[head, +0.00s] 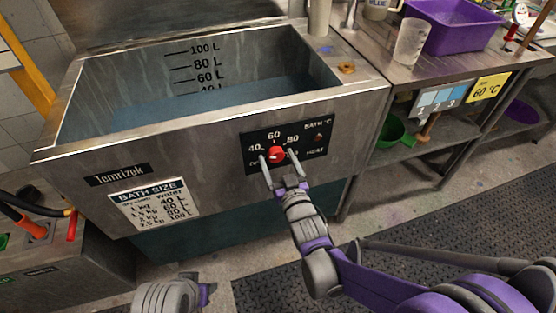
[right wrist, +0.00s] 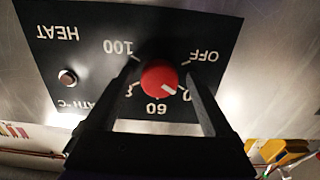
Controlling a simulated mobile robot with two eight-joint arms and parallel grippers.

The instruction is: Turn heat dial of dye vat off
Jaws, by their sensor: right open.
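The red heat dial (head: 277,153) sits on the black control panel (head: 311,134) on the front of the steel dye vat (head: 215,150). My right gripper (head: 277,159) is open, with one finger on either side of the dial. In the right wrist view the panel is upside down and the dial (right wrist: 158,79) lies between the dark fingers (right wrist: 163,88). Its white mark points down and right, toward a partly hidden number ending in 0, between 60 and OFF. I cannot tell whether the fingers touch the dial. My left gripper's fingers are out of view.
The vat holds blue-grey liquid. A steel table (head: 400,75) at right bears a purple tub (head: 452,30) and a clear beaker (head: 410,41). A green bowl (head: 392,131) stands on its lower shelf. A dark mat (head: 405,215) covers the floor in front.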

